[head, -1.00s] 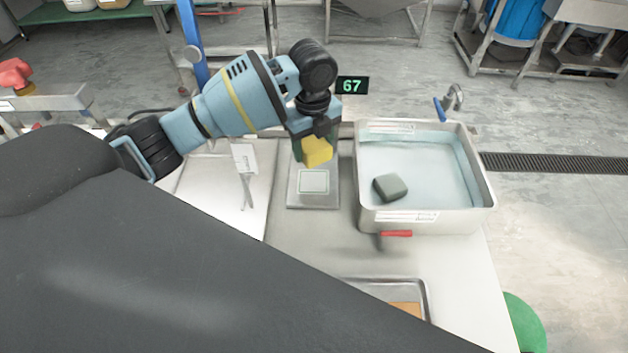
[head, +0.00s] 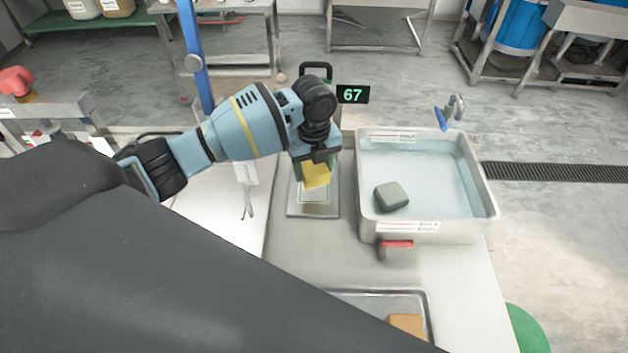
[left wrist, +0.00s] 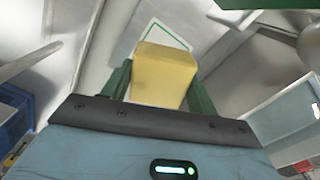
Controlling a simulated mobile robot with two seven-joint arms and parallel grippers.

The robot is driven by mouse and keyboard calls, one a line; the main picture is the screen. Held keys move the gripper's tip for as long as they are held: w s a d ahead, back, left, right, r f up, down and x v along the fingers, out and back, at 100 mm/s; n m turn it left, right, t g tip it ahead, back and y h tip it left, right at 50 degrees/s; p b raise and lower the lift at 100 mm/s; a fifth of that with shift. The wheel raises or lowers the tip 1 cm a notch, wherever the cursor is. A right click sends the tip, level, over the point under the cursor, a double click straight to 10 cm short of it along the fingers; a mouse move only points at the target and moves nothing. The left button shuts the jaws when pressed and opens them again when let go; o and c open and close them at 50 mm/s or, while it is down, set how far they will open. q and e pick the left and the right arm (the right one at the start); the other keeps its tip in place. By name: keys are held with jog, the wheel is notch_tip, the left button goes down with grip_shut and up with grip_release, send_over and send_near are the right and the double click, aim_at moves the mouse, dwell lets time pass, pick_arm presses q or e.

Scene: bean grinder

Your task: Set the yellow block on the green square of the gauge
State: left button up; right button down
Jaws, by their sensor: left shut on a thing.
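The yellow block (head: 316,175) is held in my left gripper (head: 315,165), which is shut on it. In the left wrist view the block (left wrist: 164,75) sits between the two green fingers of the gripper (left wrist: 160,88). The gauge (head: 329,213) is a metal plate on the bench with a display reading 67 (head: 352,94) behind it. Its green-outlined square (left wrist: 183,37) shows partly behind the block in the left wrist view. In the head view the block is over the square's far part; I cannot tell whether it touches. My right gripper is not in view.
A water-filled basin (head: 480,195) with a grey-green block (head: 391,197) stands right of the gauge. A metal tray (head: 424,305) with an orange-brown block (head: 406,323) lies at the front. My dark arm covers the lower left.

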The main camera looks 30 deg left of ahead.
aim_at(314, 191)
pick_arm(q)
jog(key=shift+f, duration=2.4)
jog(key=shift+f, duration=0.1)
jog(key=shift+f, duration=0.1)
jog(key=o, duration=1.1)
notch_tip(314, 191, up, 12)
jog(key=shift+r, duration=0.2)
